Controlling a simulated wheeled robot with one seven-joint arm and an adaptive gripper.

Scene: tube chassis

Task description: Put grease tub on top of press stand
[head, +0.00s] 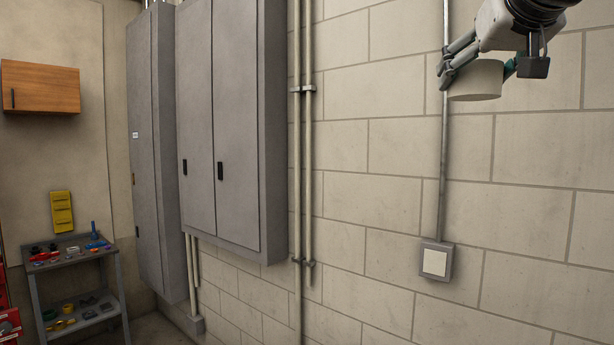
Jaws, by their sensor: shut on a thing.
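My gripper (487,68) is in the upper right of the head view, raised high in front of the block wall. It is shut on a pale cream round tub (477,80), which looks like the grease tub. Its fingers are on either side of the tub, and the tub's upper part is partly hidden by the gripper. The tub is held clear of any surface. I cannot make out a press stand in this view.
Grey wall cabinets (228,125) and vertical pipes (302,150) line the wall. A switch box (435,262) sits below my gripper. A grey shelf cart (75,255) with small parts stands at lower left, under a wooden cabinet (40,88). Open air surrounds the tub.

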